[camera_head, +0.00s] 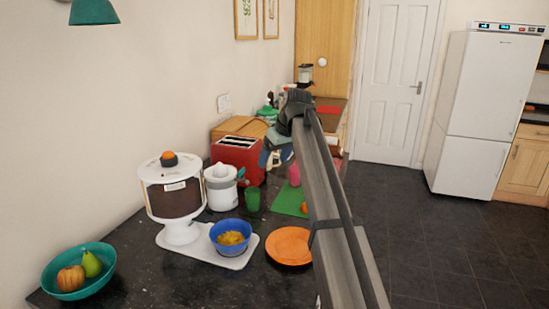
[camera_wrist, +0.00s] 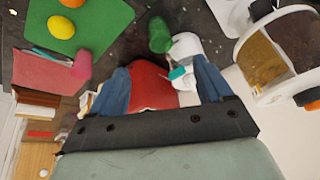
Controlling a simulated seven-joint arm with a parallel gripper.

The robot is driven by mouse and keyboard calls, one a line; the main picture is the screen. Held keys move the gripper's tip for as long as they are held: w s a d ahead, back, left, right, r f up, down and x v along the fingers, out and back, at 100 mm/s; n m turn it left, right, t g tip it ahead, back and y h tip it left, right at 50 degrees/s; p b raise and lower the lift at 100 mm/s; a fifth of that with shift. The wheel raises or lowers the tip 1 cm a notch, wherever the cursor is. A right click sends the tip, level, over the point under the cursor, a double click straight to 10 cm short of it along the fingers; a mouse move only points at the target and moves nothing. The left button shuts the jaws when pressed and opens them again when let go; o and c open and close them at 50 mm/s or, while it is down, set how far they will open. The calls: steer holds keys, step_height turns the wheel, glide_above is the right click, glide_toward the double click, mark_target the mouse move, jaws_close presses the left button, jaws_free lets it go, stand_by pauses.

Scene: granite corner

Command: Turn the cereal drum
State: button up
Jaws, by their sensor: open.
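The cereal drum (camera_head: 172,200) is a round, dark-filled container with white rims on a white pedestal, at the left of the counter. An orange knob (camera_head: 169,158) is on its top. A blue bowl (camera_head: 231,229) with yellow cereal stands beside its foot on a white tray (camera_head: 232,262). My gripper (camera_head: 272,157) is up and to the right of the drum, beyond the toaster, partly hidden by my arm. In the wrist view, its blue fingers (camera_wrist: 163,80) are wide apart with nothing held. The drum (camera_wrist: 262,62) and its knob (camera_wrist: 307,97) show at the right edge there, clear of the fingers.
A red toaster (camera_head: 238,157), white juicer (camera_head: 221,187) and green cup (camera_head: 252,200) stand between drum and gripper. An orange plate (camera_head: 288,245) and green board (camera_head: 290,201) lie to the right. A teal fruit bowl (camera_head: 72,294) is at front left.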

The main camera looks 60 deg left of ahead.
stand_by(0.4)
steer(key=n+g+h, duration=0.2)
steer(key=n+h, duration=0.1)
steer(key=n, duration=0.9)
glide_toward(170, 152)
steer(key=x, duration=1)
steer(key=shift+s+f, duration=0.1)
steer(key=shift+f, duration=0.1)
steer(key=shift+c, duration=0.2)
